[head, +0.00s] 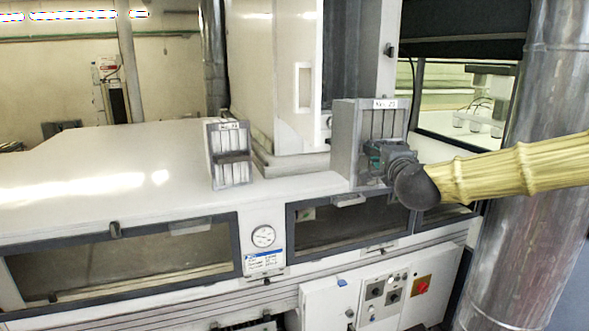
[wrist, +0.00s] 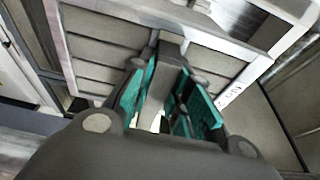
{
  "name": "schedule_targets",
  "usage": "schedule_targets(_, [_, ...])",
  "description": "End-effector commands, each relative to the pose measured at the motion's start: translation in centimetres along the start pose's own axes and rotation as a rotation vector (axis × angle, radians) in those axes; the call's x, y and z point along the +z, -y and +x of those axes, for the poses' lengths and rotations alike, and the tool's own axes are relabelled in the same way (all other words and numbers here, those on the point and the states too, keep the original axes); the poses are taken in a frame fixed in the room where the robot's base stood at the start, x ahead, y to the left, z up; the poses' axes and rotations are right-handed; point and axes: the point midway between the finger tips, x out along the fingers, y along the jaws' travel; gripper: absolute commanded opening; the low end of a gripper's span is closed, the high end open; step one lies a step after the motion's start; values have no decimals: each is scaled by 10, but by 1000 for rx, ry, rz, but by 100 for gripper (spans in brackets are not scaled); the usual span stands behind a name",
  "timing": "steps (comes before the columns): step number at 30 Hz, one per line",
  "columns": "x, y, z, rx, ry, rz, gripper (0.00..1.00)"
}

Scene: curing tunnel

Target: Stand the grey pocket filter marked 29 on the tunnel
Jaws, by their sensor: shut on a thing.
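A grey pocket filter (head: 346,140) with a white number label on its top edge stands upright at my gripper (head: 380,162), near the front right of the white tunnel top (head: 130,155). The label seems to read 29, but it is small. In the wrist view my gripper (wrist: 165,100) has its teal pads closed around the middle bar of the filter (wrist: 95,50). I cannot tell whether the filter's base touches the tunnel. A second, smaller-looking grey pocket filter (head: 230,172) stands on the tunnel to the left; its label is too small to read.
A tall white housing (head: 275,80) rises behind and between the two filters. The tunnel top left of the second filter is clear. A large metal duct (head: 535,170) stands at the right. A gauge (head: 263,236) and control panel (head: 385,292) are on the front.

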Motion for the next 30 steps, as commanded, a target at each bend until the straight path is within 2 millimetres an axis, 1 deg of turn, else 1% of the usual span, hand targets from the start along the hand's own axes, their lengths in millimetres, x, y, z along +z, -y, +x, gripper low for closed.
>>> schedule_targets(1, [2,-20,-4,5,-1,-1,0])
schedule_targets(9, [10,-106,-24,5,-12,-1,0])
schedule_targets(14, [14,-150,-34,4,-18,-1,0])
schedule_targets(15, [15,-162,-36,5,-19,-1,0])
schedule_targets(30, [25,-287,-65,4,-36,-2,0])
